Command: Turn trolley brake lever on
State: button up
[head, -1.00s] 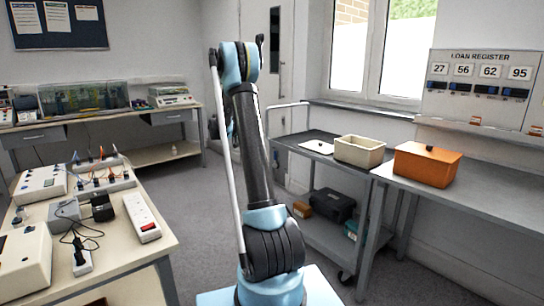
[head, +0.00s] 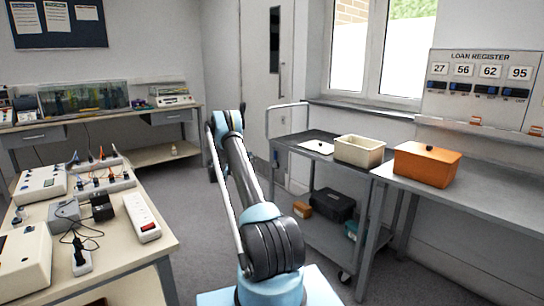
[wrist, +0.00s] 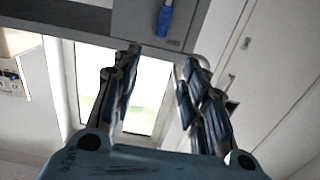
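The grey trolley (head: 297,152) stands by the wall under the window in the head view, with a raised rail handle at its left end. In the head view my gripper is hidden behind my arm.
A cream bin (head: 359,150) stands on the trolley's top, and a dark case (head: 333,204) lies on its lower shelf. An orange box (head: 427,163) sits on the bench at right. A table with instruments (head: 120,262) stands at left. The grey floor between is clear.

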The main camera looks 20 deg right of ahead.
aim_at(274, 152)
jog(key=x, duration=1.7)
jog(key=shift+w+d+f, duration=0.1)
jog(key=shift+w+d, duration=0.05)
jog(key=shift+w, duration=0.05)
jog(key=shift+c, duration=0.6)
grip_shut()
